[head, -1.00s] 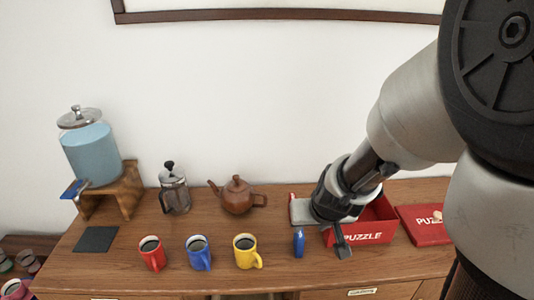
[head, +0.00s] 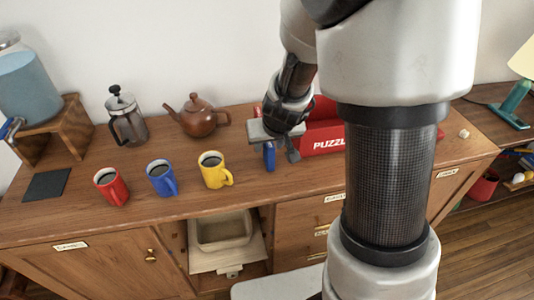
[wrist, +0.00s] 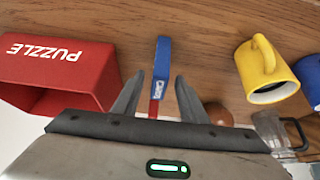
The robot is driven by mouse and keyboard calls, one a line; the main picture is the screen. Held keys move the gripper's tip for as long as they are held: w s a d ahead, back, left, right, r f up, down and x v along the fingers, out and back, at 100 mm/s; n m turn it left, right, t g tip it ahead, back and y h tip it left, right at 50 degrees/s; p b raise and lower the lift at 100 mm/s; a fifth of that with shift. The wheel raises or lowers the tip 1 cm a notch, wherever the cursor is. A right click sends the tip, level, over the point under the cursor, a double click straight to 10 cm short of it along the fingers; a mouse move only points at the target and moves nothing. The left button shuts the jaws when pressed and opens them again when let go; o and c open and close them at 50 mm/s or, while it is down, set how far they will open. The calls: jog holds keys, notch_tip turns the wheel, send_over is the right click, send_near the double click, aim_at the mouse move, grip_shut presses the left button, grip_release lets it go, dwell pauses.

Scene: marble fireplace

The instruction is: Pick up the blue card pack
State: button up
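The blue card pack (head: 269,157) stands upright on the wooden cabinet top, between the yellow mug and the red puzzle box. In the wrist view it is a narrow blue block (wrist: 162,62) with a red part and white lettering. My gripper (head: 279,146) is at the pack, its fingers spread. In the wrist view my gripper (wrist: 160,77) is open, with one finger on each side of the pack in the picture. I see gaps between pack and fingers there. I cannot tell how far the pack reaches between them.
The red puzzle box (head: 322,137) is close to the right of the pack. The yellow mug (head: 214,171), blue mug (head: 160,179) and red mug (head: 110,187) stand to the left. A brown teapot (head: 198,119) and a french press (head: 126,120) stand behind. The front cabinet top is clear.

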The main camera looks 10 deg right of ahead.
jog(key=b+x, duration=0.2)
jog(key=x, duration=0.3)
jog(key=shift+w+b, duration=0.15)
jog(key=shift+b, duration=0.15)
jog(key=shift+c, duration=0.3)
grip_shut()
